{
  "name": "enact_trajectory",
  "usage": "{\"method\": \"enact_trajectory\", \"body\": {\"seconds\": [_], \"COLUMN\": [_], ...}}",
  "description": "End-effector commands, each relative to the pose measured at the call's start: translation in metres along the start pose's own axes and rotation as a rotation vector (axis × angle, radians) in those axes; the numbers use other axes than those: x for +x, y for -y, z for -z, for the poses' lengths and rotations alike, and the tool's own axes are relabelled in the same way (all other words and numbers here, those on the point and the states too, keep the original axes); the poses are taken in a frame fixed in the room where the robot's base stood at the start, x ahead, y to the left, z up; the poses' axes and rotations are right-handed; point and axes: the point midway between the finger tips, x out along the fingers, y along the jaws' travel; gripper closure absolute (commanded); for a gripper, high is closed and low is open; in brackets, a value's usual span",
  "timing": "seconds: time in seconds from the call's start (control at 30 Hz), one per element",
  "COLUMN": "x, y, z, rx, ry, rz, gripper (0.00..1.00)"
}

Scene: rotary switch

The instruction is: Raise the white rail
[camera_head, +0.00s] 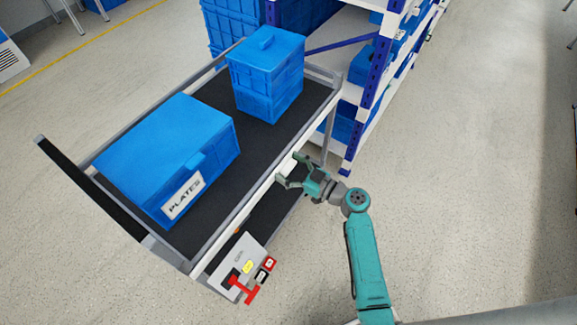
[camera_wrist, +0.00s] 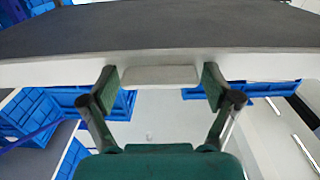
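The white rail (camera_head: 262,190) runs along the near long side of a cart with a black deck. In the wrist view the white rail (camera_wrist: 50,71) crosses the full width, level, below the dark deck, with a short pale block (camera_wrist: 160,75) at its lower edge. My gripper (camera_head: 290,170) is at the rail's side, around the middle of its length. In the wrist view my gripper (camera_wrist: 158,80) has its two fingers spread apart, one at each end of the pale block. Nothing is clearly gripped. I cannot tell whether the fingertips touch the rail.
A blue crate labelled PLATES (camera_head: 165,160) and a taller blue crate (camera_head: 266,75) stand on the cart deck (camera_head: 225,105). A grey panel with a red switch handle (camera_head: 242,285) sits at the cart's near corner. Blue-and-white shelving (camera_head: 372,75) stands behind. The floor (camera_head: 470,180) at right is clear.

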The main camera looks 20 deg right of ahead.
Motion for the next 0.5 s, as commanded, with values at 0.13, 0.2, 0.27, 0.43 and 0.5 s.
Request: {"method": "enact_trajectory", "body": {"seconds": [0.13,0.2,0.27,0.43,0.5], "x": [0.0009,0.0012,0.0016,0.0026,0.0031], "y": [-0.0001,-0.0001,-0.0002,-0.0006,-0.0009], "z": [0.0005,0.0008,0.0011,0.0022,0.0059], "rx": [-0.001,-0.001,-0.002,-0.004,-0.005], "ry": [0.000,-0.001,-0.001,-0.002,-0.003], "rz": [0.000,0.001,0.001,0.001,0.001], "gripper": [0.67,0.85,0.87,0.88,0.88]}}
